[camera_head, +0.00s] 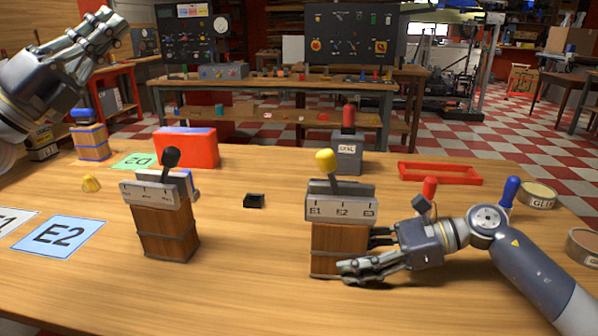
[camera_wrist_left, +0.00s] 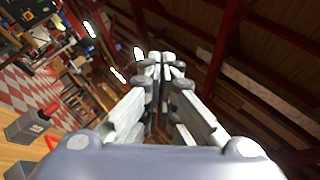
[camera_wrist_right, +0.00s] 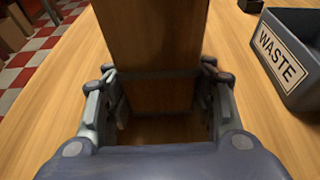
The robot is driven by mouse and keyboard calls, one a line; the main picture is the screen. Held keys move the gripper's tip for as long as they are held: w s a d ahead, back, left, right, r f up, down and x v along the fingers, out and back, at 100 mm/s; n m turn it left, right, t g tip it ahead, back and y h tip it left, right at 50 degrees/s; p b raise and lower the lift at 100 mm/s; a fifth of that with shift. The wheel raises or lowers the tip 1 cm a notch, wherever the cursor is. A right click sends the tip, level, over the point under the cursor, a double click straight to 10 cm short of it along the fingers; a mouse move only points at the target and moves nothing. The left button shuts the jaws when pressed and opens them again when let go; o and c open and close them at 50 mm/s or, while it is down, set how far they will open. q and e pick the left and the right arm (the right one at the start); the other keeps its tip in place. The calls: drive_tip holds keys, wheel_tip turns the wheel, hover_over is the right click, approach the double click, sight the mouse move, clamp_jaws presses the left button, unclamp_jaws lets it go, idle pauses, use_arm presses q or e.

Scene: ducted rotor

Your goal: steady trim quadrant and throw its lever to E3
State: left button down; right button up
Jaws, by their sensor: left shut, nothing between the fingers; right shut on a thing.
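The lever box marked E1, E2 and E3 (camera_head: 341,208) stands upright on the table, a grey top on a wooden base (camera_head: 330,250). Its yellow-knobbed lever (camera_head: 327,161) leans slightly left, towards the E1 side. My right gripper (camera_head: 362,256) is shut on the wooden base from the right; in the right wrist view the wood (camera_wrist_right: 155,45) sits between the fingers. My left gripper (camera_head: 117,28) is raised high at the upper left, far from the box. Its fingers are shut and empty, with the tips together in the left wrist view (camera_wrist_left: 160,68).
A similar box with a black-knobbed lever (camera_head: 163,215) stands to the left. A small black block (camera_head: 254,201) lies between the boxes. A grey red-handled box (camera_head: 347,152) stands behind. A WASTE bin (camera_wrist_right: 285,62) shows in the right wrist view.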

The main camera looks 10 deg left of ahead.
use_arm(q)
drive_tip(key=s+d+f+m+g+h, duration=0.2)
drive_tip(key=s+d+m+g+h, duration=0.15)
drive_tip(key=d+m+g, duration=0.55)
drive_tip(key=s+d+f+m+g+y, duration=0.1)
drive_tip(key=s+d+f+g+y, duration=0.3)
drive_tip(key=d+f, duration=0.5)
drive_tip(key=m+y, duration=0.1)
drive_tip(key=y, duration=0.4)
approach(331, 180)
drive_tip(key=shift+a+f+x, duration=0.1)
drive_tip(key=shift+f+x, duration=0.05)
drive_tip(key=shift+x, duration=0.8)
drive_tip(key=shift+a+f+x, duration=0.1)
drive_tip(key=shift+f+x, duration=0.05)
drive_tip(key=shift+x, duration=0.75)
drive_tip(key=shift+d+m, duration=0.1)
drive_tip(key=shift+m, duration=0.2)
drive_tip(key=shift+d+r, duration=0.15)
